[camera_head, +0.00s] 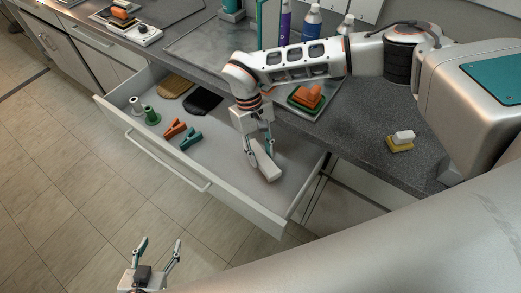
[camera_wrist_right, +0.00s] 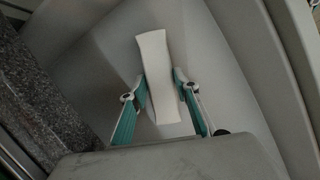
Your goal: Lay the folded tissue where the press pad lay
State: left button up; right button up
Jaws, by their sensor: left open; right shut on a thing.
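The folded tissue, a flat white strip (camera_head: 267,164), is between the fingers of my right gripper (camera_head: 260,146), inside the open drawer at its right end. In the right wrist view the tissue (camera_wrist_right: 158,62) stands lengthwise between the two teal-lined fingers of my right gripper (camera_wrist_right: 162,84), which is shut on it. I cannot tell whether the tissue touches the drawer floor. My left gripper (camera_head: 158,250) is open and empty, low in the head view, outside the drawer. No thing is clearly the press pad; a yellow block with a white top (camera_head: 400,141) sits on the counter.
The open drawer (camera_head: 245,205) holds orange and teal clips (camera_head: 183,132), a black pad (camera_head: 203,101), a brown pad (camera_head: 175,86) and small white and green pieces (camera_head: 145,110). An orange block (camera_head: 306,95) on a green base and several bottles (camera_head: 311,22) stand on the counter.

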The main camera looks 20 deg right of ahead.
pick_arm(q)
jog(key=shift+s+f, duration=0.15)
jog(key=shift+f, duration=0.3)
pick_arm(e)
jog(key=shift+f, duration=0.35)
pick_arm(q)
jog(key=shift+s+f+b, duration=0.2)
jog(key=shift+f+b, duration=0.35)
pick_arm(e)
jog(key=shift+f, duration=0.75)
pick_arm(q)
jog(key=shift+r, duration=0.1)
pick_arm(e)
jog(key=o, duration=0.9)
jog(key=v, duration=1.2)
jog(key=shift+w+r, duration=0.1)
